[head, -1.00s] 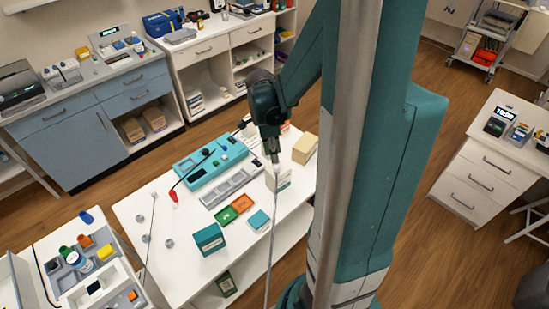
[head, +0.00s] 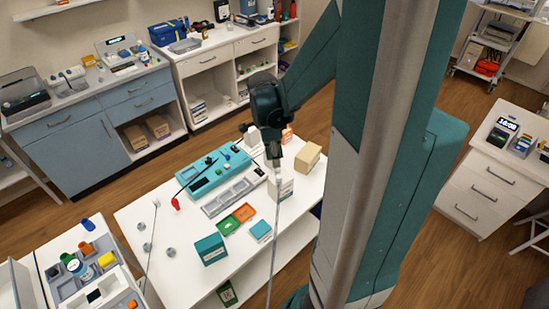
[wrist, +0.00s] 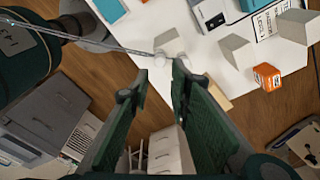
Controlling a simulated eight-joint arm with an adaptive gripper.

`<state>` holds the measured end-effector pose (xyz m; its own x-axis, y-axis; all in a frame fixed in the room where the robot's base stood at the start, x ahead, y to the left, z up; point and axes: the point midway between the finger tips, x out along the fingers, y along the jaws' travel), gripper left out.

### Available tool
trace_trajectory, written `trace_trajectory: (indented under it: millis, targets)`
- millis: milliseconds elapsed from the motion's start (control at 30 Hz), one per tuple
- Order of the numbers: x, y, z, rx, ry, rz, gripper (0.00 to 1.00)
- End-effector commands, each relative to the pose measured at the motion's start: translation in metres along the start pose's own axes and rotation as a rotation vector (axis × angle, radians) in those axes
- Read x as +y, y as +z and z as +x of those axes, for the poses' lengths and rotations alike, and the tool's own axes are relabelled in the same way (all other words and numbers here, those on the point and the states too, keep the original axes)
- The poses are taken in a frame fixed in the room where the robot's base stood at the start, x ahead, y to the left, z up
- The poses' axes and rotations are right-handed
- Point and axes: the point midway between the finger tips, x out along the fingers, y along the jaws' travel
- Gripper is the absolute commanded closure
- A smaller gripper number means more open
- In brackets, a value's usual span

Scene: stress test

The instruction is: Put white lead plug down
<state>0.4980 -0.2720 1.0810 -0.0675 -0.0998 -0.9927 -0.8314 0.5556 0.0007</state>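My gripper (head: 275,164) points down over the right part of the white table, near the upright white card. In the wrist view its two green-padded fingers (wrist: 161,72) are a small gap apart at the tips. The white lead plug (wrist: 160,60) appears between the fingertips, partly hidden by them. It shows as a small white piece below the fingers in the head view (head: 277,172). Its grey lead (wrist: 95,43) runs away to the upper left in the wrist view and hangs toward the front in the head view (head: 271,250). I cannot tell whether the plug touches anything below.
The white table (head: 170,290) bears a teal device (head: 205,178), a grey slotted tray (head: 228,199), green and orange trays, and a teal box (head: 211,249). A tan block (head: 308,157) and an orange block (wrist: 267,77) stand close by. A red plug (head: 175,203) lies left.

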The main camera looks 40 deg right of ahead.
Motion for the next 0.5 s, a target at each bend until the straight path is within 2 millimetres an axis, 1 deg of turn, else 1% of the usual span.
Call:
trace_trajectory:
  millis: [267, 367, 500]
  targets:
    - [0.001, 0.002, -0.002, -0.001, -0.004, -0.013, 0.8]
    - [0.003, 0.005, -0.006, -0.004, -0.014, -0.043, 0.8]
    - [0.008, 0.015, -0.018, -0.011, -0.04, -0.127, 0.8]
